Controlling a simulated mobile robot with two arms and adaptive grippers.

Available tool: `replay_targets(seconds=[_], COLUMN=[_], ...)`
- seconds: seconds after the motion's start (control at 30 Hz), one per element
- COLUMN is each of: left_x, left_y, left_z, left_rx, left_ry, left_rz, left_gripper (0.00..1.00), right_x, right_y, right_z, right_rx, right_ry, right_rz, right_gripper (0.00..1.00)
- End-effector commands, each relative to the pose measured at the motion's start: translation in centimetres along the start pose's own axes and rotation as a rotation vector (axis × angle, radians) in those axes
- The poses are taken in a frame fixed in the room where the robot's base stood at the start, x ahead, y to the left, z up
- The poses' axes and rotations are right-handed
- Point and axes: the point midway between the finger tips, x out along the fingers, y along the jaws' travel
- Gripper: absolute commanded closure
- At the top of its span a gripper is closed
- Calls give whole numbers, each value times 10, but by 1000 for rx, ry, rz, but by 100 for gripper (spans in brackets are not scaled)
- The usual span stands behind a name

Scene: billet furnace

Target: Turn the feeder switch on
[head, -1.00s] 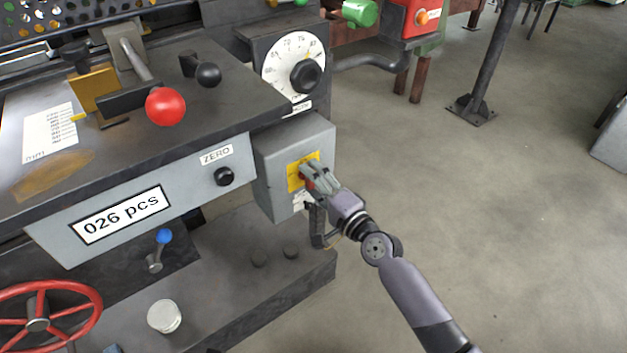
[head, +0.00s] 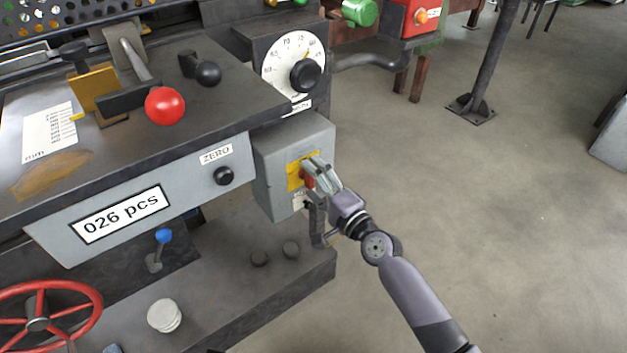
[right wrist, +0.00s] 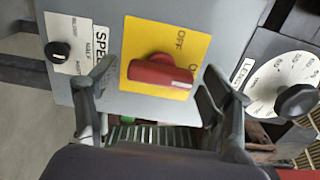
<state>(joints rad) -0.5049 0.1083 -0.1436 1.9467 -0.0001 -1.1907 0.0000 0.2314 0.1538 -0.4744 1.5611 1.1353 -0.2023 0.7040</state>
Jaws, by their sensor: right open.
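The feeder switch is a red rotary knob (head: 307,178) on a yellow plate (head: 293,177), on the front of a grey box (head: 267,187). In the right wrist view the knob (right wrist: 160,72) lies lengthwise across the yellow plate (right wrist: 150,38). Its white-marked end points right, towards a label mostly hidden by a finger; the word OFF shows near the plate's top. My right gripper (head: 318,172) is open just in front of the knob. In the right wrist view its fingers (right wrist: 160,85) stand on either side of the knob, apart from it. My left gripper is out of view.
A white dial with a black knob (head: 305,75) sits above the box. A ball-ended red lever (head: 165,105), a black ZERO knob (head: 223,176) and a red handwheel (head: 37,324) are to the left. Open floor (head: 480,200) lies to the right.

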Motion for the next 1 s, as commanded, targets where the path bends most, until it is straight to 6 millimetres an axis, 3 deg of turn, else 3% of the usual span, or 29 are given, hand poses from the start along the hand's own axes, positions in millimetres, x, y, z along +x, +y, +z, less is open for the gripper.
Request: replay_targets(seconds=[0.37,0.8,1.0], left_x=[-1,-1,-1], left_y=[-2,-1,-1], left_z=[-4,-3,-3], left_rx=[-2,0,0], left_ry=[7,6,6], left_rz=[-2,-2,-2], left_gripper=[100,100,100], right_x=[-9,-96,-117], right_y=[1,1,1], right_z=[0,0,0], right_rx=[-2,-3,-1], right_ry=[0,-1,-1], right_rz=[0,3,1], right_gripper=[25,25,25])
